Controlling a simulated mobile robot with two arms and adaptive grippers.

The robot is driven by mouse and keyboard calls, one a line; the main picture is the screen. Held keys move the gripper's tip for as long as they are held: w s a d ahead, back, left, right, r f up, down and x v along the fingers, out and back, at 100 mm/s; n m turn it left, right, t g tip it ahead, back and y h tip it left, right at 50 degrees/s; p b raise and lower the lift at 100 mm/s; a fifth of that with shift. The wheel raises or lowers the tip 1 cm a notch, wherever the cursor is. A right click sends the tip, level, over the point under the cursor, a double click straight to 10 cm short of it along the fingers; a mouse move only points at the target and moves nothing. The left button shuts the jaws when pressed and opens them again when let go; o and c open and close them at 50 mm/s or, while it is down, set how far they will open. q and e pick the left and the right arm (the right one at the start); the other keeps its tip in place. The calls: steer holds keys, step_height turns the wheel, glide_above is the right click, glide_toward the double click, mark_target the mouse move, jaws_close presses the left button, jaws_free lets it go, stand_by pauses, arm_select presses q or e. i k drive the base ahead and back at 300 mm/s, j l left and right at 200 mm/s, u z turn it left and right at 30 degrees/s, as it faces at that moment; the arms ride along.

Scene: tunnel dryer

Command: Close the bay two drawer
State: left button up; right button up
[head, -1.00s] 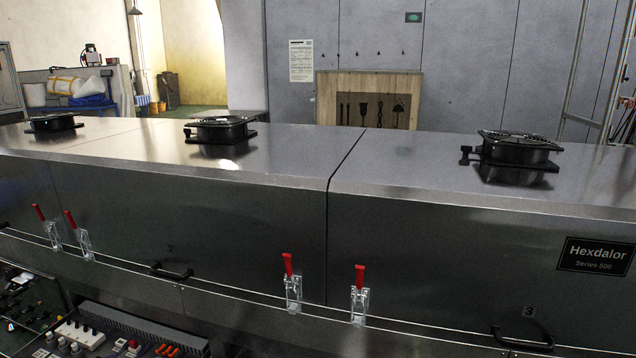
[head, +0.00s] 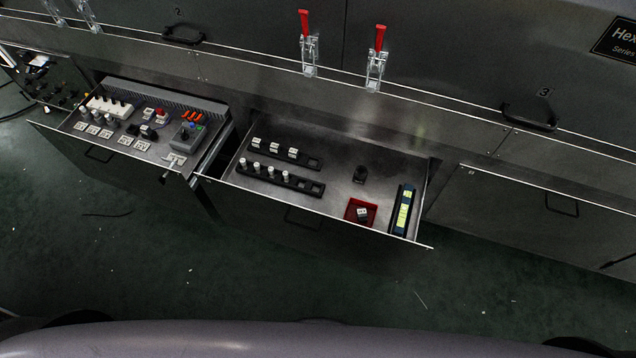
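Two drawers beneath the dryer stand pulled out side by side. The middle open drawer (head: 290,222) holds two dark racks (head: 280,178) with small white-topped pieces, a red tray (head: 361,211) and a dark blue strip with yellow labels (head: 403,210). I see no bay number on either drawer front, so I cannot tell surely which is bay two. Neither of my grippers is in view.
More control parts (head: 35,75) show at the far left. Red-handled clamps (head: 377,62) sit on the dryer.

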mark_target(314, 213)
steer(key=l+u, duration=0.3)
steer(key=k+l+u, duration=0.15)
steer(key=l+u, duration=0.2)
steer(key=k+l+u, duration=0.15)
steer(key=l+u, duration=0.15)
steer(key=i+l+z, duration=0.1)
steer(key=l, duration=0.25)
steer(key=i+l+z, duration=0.15)
steer(key=l, duration=0.15)
